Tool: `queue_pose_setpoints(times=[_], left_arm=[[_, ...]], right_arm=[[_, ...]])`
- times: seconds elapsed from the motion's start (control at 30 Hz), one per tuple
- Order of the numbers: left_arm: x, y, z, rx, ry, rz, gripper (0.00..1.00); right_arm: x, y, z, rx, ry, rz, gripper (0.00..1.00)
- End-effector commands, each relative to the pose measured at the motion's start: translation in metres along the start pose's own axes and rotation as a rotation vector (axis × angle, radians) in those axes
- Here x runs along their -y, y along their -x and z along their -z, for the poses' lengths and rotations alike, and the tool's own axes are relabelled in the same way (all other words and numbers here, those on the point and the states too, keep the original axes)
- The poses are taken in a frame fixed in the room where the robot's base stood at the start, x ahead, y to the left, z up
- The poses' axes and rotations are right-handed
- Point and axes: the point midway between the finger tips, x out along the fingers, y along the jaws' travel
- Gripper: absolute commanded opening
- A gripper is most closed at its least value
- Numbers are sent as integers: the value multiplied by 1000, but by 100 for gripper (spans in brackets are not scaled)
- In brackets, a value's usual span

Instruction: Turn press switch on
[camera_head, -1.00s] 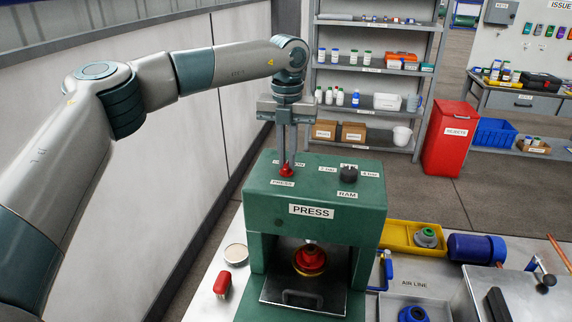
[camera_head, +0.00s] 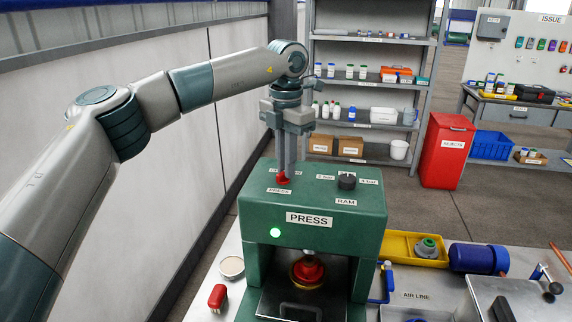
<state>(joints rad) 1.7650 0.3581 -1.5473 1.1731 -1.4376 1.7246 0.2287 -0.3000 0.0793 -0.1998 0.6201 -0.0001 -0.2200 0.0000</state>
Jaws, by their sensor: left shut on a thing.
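The green press (camera_head: 345,232) stands on the bench, with a PRESS label on its front. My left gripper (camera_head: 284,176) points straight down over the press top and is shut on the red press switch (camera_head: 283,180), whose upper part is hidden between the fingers. A round light (camera_head: 275,232) on the press front glows green. In the press opening, a red and brass part (camera_head: 307,270) sits under the ram. A black RAM knob (camera_head: 347,181) is on the press top to the right of the gripper. My right gripper is not in the view.
A yellow tray (camera_head: 394,250) with a green-grey fitting, a blue cylinder (camera_head: 478,258) and a grey box (camera_head: 525,298) lie right of the press. A red-topped object (camera_head: 217,296) and a round tin (camera_head: 231,267) lie left. Shelves and a red bin (camera_head: 446,150) stand behind.

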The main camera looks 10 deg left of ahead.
Motion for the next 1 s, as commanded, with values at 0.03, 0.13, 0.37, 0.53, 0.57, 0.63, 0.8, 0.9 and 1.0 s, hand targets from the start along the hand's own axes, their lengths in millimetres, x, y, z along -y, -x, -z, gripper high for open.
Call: queue_pose_setpoints(times=[0.03,0.13,0.37,0.53,0.57,0.63,0.8,0.9,1.0], left_arm=[[0,1,0,2,-3,0,0],[0,1,0,2,-4,0,0],[0,1,0,2,-3,0,25],[0,1,0,1,-2,0,28],[0,1,0,0,-2,0,28],[0,0,0,0,-2,0,28],[0,3,0,1,-1,0,28],[0,8,0,0,-2,0,28],[0,18,-1,2,-1,0,28]], right_arm=[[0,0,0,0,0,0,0],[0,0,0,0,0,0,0],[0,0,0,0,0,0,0],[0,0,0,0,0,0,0],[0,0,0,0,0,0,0],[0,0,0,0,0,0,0],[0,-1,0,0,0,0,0],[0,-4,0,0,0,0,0],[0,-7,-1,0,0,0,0]])
